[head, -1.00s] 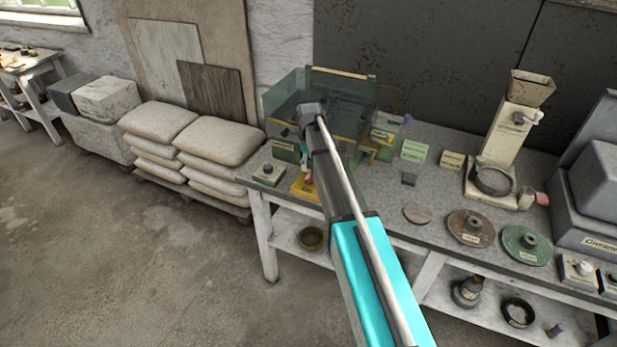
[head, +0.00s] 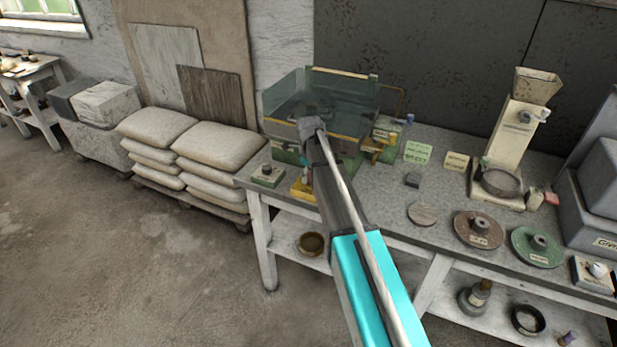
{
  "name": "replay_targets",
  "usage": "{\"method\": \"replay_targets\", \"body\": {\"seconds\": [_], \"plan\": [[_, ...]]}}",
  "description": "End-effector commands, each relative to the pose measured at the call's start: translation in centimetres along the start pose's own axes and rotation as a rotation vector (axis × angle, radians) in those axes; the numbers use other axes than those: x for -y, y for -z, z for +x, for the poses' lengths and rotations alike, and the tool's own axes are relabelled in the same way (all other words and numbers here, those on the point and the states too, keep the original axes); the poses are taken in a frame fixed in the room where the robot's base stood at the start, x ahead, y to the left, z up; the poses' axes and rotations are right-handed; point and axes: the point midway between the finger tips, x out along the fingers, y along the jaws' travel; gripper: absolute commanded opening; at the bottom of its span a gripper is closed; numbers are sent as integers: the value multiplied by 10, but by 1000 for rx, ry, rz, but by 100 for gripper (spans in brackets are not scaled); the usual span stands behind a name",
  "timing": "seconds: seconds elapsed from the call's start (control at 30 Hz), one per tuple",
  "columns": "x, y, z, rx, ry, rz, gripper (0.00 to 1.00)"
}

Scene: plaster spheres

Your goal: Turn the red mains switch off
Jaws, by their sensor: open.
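A yellow box (head: 301,190) stands at the front left of the bench, partly behind my arm. A small reddish part shows above it, too small and covered to tell its position; I take it for the mains switch. My arm reaches up from the bottom of the head view. My gripper (head: 305,161) is at its far end, close above the yellow box and mostly hidden by my own wrist. It is open. I cannot tell whether it touches the switch.
A green box with a dark knob (head: 267,175) stands left of the yellow box. A clear-walled tank (head: 290,98) stands behind. Brown (head: 478,229) and green (head: 536,246) discs lie on the right of the bench (head: 385,205). Stacked sacks (head: 218,147) stand left, with open floor before them.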

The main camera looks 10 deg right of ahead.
Motion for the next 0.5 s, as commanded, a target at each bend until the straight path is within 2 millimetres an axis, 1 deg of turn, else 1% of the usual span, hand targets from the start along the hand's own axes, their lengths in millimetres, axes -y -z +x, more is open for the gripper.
{"method": "replay_targets", "body": {"seconds": [0.23,0.27,0.3,0.47,0.5], "plan": [[0,0,0,0,0,0,100],[0,0,0,0,0,0,96],[0,0,0,0,0,0,89],[0,0,0,0,0,1,59],[0,0,0,0,1,1,52]]}}
